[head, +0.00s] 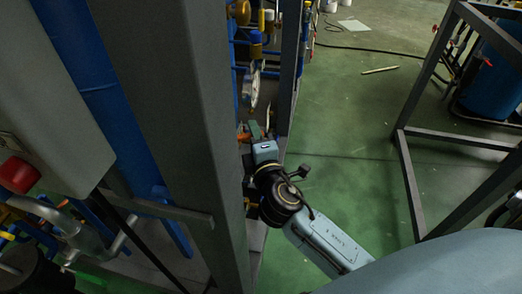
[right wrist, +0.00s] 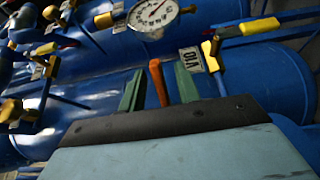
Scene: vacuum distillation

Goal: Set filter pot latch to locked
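My right gripper (head: 258,131) reaches in between the grey posts of the frame in the head view. In the right wrist view its two green fingers (right wrist: 158,88) are apart. An orange-red lever (right wrist: 158,80) stands between them, with a gap visible on each side. This lever may be the filter pot latch, but I cannot tell for certain. Its lower end is hidden behind the gripper body. An orange-red part (head: 243,134) also shows beside the gripper in the head view. The blue vessel (right wrist: 90,115) lies behind the fingers. My left gripper is not in view.
A round gauge (right wrist: 153,14) and a yellow-handled valve (right wrist: 248,28) with a tag (right wrist: 192,60) are close beyond the fingers. More valves (right wrist: 45,65) are at the left. A thick grey post (head: 185,130) stands left of my right arm.

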